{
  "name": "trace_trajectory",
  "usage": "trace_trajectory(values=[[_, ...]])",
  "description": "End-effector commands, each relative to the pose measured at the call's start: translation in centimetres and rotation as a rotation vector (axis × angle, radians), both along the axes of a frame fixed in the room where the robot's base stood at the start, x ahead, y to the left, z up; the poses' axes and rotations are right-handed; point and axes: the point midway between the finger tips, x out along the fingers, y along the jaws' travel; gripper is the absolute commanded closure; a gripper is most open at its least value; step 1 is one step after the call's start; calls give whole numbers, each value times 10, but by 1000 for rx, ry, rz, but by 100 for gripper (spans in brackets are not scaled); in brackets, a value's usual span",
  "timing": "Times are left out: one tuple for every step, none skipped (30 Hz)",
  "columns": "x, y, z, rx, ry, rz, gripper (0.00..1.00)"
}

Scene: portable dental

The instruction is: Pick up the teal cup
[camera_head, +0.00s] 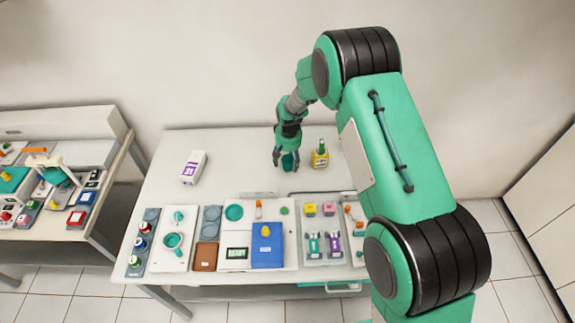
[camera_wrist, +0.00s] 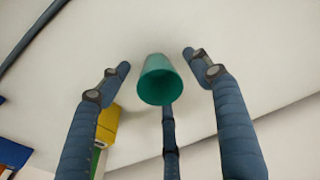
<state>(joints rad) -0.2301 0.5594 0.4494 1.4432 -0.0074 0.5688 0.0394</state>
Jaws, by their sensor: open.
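The teal cup (camera_wrist: 158,82) shows in the wrist view between the spread fingers of my gripper (camera_wrist: 157,60), with its darker round opening toward the camera. My gripper is open, with a finger on each side of the cup and a third finger below it in the picture. Clear gaps show between the cup and the two side fingers; whether the third finger touches it I cannot tell. In the head view my gripper (camera_head: 286,160) is low over the back of the white table, and the teal cup (camera_head: 289,161) is partly hidden between its fingers.
A yellow container with a green top (camera_head: 320,154) stands close to the right of my gripper. A white box with a purple label (camera_head: 193,168) stands at the left. Trays and a panel with a blue part (camera_head: 268,246) line the table's front. The table between is mostly clear.

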Motion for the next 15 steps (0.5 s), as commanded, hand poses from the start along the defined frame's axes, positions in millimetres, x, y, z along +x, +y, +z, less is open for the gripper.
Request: trace_trajectory(values=[[0, 0, 0, 0, 0, 0, 36], [0, 0, 0, 0, 0, 0, 36], [0, 0, 0, 0, 0, 0, 38], [0, 0, 0, 0, 0, 0, 44], [0, 0, 0, 0, 0, 0, 50], [0, 0, 0, 0, 0, 0, 58], [0, 0, 0, 0, 0, 0, 64], [0, 0, 0, 0, 0, 0, 70], [0, 0, 0, 0, 0, 0, 71], [0, 0, 0, 0, 0, 0, 71], [0, 0, 0, 0, 0, 0, 71], [0, 0, 0, 0, 0, 0, 71], [0, 0, 0, 0, 0, 0, 71], [0, 0, 0, 0, 0, 0, 71], [0, 0, 0, 0, 0, 0, 71]])
